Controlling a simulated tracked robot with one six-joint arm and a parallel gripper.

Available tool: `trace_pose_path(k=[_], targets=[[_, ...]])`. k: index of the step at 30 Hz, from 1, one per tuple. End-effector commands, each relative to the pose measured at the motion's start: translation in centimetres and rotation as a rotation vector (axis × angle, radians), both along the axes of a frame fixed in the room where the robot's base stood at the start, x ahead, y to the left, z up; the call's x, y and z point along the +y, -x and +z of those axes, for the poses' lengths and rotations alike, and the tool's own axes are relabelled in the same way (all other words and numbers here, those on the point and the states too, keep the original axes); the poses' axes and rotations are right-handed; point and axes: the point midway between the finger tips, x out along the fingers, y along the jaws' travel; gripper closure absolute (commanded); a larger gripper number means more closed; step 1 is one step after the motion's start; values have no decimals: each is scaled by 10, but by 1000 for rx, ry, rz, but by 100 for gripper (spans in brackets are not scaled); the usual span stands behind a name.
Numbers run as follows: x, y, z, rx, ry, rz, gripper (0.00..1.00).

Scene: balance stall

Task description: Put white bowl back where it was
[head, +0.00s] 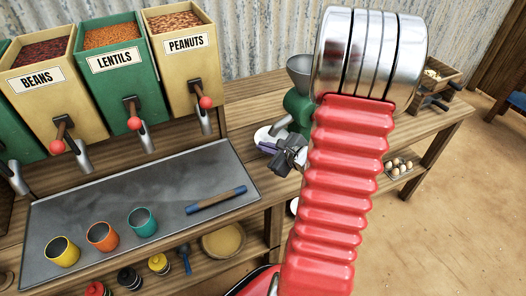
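A white bowl (264,137) is on the wooden counter at the foot of a green grinder, in the head view. Its right side is partly hidden by the grinder and my gripper. My gripper (270,157) is just in front of the bowl, small in the picture. Its fingers look apart, with nothing visible between them. I cannot tell whether it touches the bowl's near rim. My red ribbed arm covers the picture right of centre.
The green grinder (297,104) with a grey hopper stands behind my gripper. Beans, lentils (112,62) and peanuts dispensers stand left. A metal tray (100,192) holds yellow, orange and teal cups and a blue-ended bar. An egg tray (399,168) and wooden box (438,76) are right.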

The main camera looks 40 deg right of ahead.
Motion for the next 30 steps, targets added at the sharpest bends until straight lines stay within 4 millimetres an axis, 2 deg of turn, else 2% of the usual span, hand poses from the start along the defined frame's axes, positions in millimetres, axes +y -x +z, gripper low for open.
trace_pose_path(k=[2, 15, 24, 30], targets=[[-1, -3, 0, 0, 0, -1, 100], [-1, -3, -33, 1, -2, 0, 100], [-2, -2, -35, 0, 0, -4, 100], [-3, -1, -35, 0, 0, -7, 85]])
